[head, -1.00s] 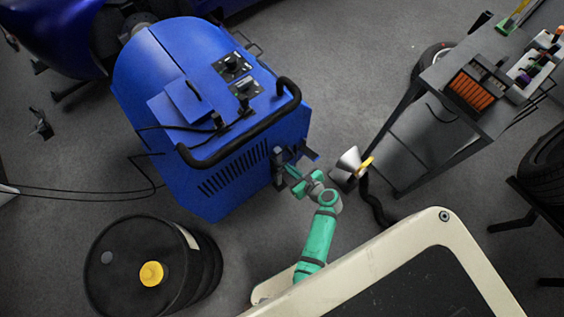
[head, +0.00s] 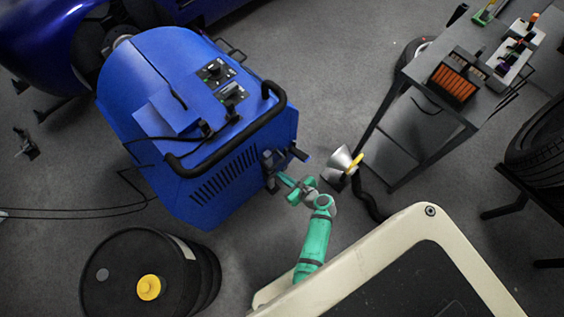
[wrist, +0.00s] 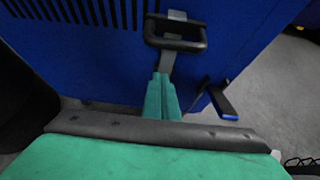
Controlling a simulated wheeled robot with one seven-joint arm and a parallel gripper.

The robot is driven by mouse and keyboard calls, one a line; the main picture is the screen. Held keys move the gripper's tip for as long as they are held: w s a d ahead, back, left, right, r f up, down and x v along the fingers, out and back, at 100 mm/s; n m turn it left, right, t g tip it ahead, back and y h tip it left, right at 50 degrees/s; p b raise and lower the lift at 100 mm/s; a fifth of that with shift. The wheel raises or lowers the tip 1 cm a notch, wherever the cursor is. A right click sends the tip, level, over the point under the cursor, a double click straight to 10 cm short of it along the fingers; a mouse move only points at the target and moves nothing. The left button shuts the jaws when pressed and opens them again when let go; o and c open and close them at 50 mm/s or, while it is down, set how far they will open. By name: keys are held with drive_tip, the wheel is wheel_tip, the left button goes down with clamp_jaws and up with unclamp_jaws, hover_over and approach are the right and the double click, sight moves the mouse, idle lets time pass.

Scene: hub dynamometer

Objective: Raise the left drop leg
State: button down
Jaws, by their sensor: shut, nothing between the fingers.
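The blue dynamometer cabinet (head: 205,125) stands upright at left of centre in the head view. On its near side is a grey upright strip with a black loop handle (wrist: 175,42), seen in the wrist view; it may be the left drop leg, but I cannot be sure. A black lever with a blue edge (wrist: 222,103) sticks out to its right. My green gripper (wrist: 161,77) is shut and empty, its tips just below the loop and in front of the strip; contact cannot be told. My gripper (head: 283,183) also shows beside the cabinet's lower side in the head view.
A black drum with a yellow cap (head: 149,287) stands at lower left. A grey tool cart (head: 435,125) stands at right, with a metal cone-shaped nozzle and black hose (head: 340,164) between it and the cabinet. Cables lie on the left floor.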

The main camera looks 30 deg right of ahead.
drive_tip(key=v, duration=0.9)
drive_tip(key=shift+s+d, duration=0.2)
drive_tip(key=shift+d, duration=0.05)
drive_tip(key=shift+a, duration=0.15)
